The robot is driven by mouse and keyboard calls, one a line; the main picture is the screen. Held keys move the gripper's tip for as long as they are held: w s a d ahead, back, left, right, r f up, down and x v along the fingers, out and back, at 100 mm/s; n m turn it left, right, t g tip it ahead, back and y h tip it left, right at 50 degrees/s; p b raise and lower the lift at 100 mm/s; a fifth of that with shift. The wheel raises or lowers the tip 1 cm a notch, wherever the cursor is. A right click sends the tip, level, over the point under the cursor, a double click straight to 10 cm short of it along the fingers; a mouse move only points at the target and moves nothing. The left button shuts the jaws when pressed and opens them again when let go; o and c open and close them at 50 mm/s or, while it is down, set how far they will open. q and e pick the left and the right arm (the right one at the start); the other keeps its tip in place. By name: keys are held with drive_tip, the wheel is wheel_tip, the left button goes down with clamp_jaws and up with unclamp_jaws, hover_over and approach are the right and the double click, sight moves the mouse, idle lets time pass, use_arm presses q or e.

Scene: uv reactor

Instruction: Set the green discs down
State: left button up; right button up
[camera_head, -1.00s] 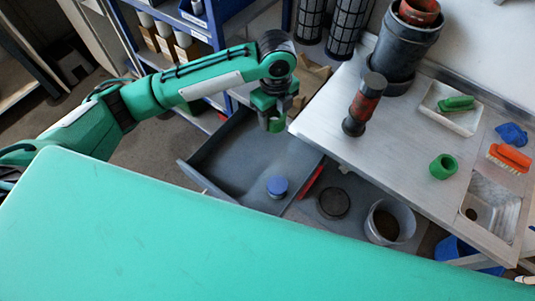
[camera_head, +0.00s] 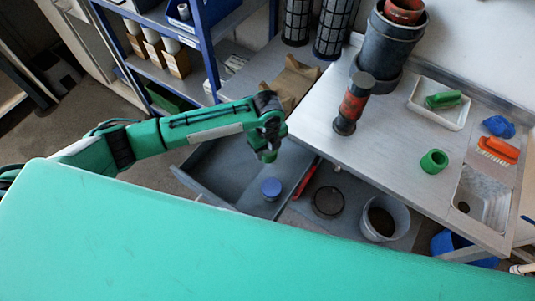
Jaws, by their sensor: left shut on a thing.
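My left gripper (camera_head: 267,154) points down over the grey open drawer or tray (camera_head: 220,178), behind and above the blue-lidded round thing (camera_head: 271,189) in it. It is shut on the green discs, which show only as a small green patch at the fingertips. They are hard to tell from the green gripper, and their shape and number are not clear. A thick green ring (camera_head: 434,162) stands apart on the metal bench at the right. My right gripper is not in view.
The metal bench (camera_head: 390,135) holds a red and black cylinder (camera_head: 353,103), a white tray (camera_head: 441,110) with a green brush, an orange brush (camera_head: 498,150) and a sink (camera_head: 483,198). A round dark lid (camera_head: 328,202) and a bucket (camera_head: 384,220) sit below. Blue shelving (camera_head: 205,45) stands behind.

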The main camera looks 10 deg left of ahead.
sight(268, 156)
use_arm(q)
wheel_tip(268, 156, down, 4)
drive_tip(key=shift+f, duration=0.2)
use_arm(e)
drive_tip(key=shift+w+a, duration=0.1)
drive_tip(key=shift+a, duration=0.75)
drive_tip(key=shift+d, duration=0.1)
use_arm(q)
drive_tip(key=o, duration=1)
drive_tip(key=shift+f, duration=0.1)
drive_tip(key=shift+c, duration=0.2)
wheel_tip(268, 156, up, 12)
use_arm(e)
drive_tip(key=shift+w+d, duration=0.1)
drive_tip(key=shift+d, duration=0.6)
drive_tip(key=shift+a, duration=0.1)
